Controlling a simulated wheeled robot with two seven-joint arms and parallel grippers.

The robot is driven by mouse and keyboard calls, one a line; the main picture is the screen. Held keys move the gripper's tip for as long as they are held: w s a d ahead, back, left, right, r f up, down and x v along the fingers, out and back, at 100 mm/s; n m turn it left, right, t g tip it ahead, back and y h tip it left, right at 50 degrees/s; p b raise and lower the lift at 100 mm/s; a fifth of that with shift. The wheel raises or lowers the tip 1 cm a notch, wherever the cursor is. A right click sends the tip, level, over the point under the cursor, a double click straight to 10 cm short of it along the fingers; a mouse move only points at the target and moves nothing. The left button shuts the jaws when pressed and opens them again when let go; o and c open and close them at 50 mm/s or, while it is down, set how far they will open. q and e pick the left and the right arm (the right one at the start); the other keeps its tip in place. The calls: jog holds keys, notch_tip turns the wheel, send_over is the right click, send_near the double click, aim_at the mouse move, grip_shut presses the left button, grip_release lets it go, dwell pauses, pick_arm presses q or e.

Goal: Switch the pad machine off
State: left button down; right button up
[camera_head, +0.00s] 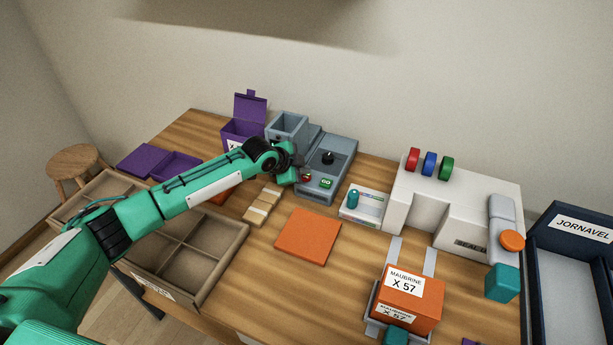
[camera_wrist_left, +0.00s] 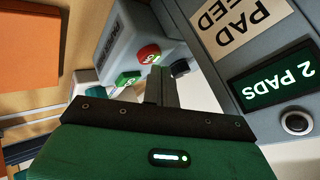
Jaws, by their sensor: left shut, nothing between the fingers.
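The pad machine (camera_head: 338,160) is a grey-blue box at the back of the table, with a black knob (camera_head: 328,157), a green GO button (camera_head: 326,183) and a red button (camera_head: 306,178) on its front. In the left wrist view the red button (camera_wrist_left: 149,53) and the green button (camera_wrist_left: 129,78) show beside the fingers, and a lit display (camera_wrist_left: 280,80) reads "2 PADS". My left gripper (camera_head: 296,174) is shut and empty, close to the red button; I cannot tell whether it touches. It also shows in the left wrist view (camera_wrist_left: 161,84). My right gripper is not in view.
A purple open box (camera_head: 242,131) stands left of the machine. A small white device (camera_head: 363,204) and a white sealer (camera_head: 460,200) stand to its right. An orange pad (camera_head: 308,236) lies in front. A boxed orange carton (camera_head: 407,298) sits nearer; a divided tray (camera_head: 190,255) lies below my left arm.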

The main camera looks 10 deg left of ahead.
aim_at(303, 177)
pick_arm(q)
jog(key=shift+f, duration=0.55)
dwell(0.6)
jog(key=shift+r, duration=0.1)
jog(key=shift+r+p, duration=0.65)
jog(key=shift+r, duration=0.25)
notch_tip(303, 177, up, 6)
jog(key=p, duration=0.4)
jog(key=shift+p, duration=0.35)
jog(key=shift+s+f, duration=0.1)
